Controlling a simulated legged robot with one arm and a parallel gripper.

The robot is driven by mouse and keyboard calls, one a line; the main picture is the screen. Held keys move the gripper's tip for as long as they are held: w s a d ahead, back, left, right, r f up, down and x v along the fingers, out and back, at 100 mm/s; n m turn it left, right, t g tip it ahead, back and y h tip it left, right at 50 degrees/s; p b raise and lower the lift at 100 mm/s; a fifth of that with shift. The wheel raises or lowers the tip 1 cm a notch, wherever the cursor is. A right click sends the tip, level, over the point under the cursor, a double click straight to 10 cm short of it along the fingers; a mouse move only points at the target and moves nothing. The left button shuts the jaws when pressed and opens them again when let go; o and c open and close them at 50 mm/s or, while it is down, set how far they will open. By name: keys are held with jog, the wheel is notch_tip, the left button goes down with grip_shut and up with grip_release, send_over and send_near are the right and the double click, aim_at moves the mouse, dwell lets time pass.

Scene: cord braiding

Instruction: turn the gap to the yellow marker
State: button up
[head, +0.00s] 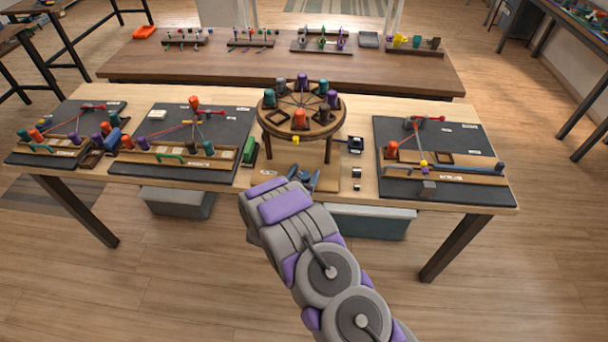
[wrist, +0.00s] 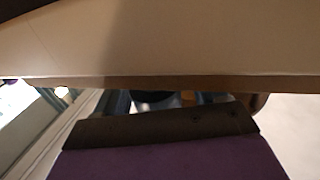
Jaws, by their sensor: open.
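The round wooden braiding disc (head: 264,117) stands on legs at the middle of the near table. Several orange, teal, purple and grey bobbins stand around its rim, with cords running to the centre. An orange bobbin (head: 299,119) is at the front. A wider space in the ring seems to lie at the front left, left of that bobbin. The small yellow marker (head: 296,141) sits just below the disc's front edge. My gripper (head: 302,181) is open and empty, in front of and below the disc, apart from it. The wrist view shows no bobbin clearly.
Dark boards with cords and pegs lie left (head: 206,120) and right (head: 478,139) of the stand. A small dark blue box (head: 355,144) is right of its legs. A green block (head: 249,148) is at its left. A second table (head: 290,63) stands behind.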

jog(key=shift+d, duration=0.1)
jog(key=shift+c, duration=1.2)
jog(key=c, duration=0.7)
jog(key=shift+n+y+p, duration=0.3)
jog(key=shift+y, duration=0.2)
jog(key=n+y+p, duration=0.1)
jog(key=n+y, duration=0.2)
jog(key=y, duration=0.2)
jog(key=shift+t+p, duration=0.3)
jog(key=shift+p, duration=0.1)
jog(key=shift+a+n+g+y, duration=0.3)
jog(key=shift+n+y, duration=0.75)
jog(key=shift+y, duration=0.45)
jog(key=shift+a+n+g+y, duration=0.15)
jog(key=shift+n+g+y, duration=0.25)
jog(key=shift+n+y, duration=0.9)
jog(key=shift+y, duration=0.4)
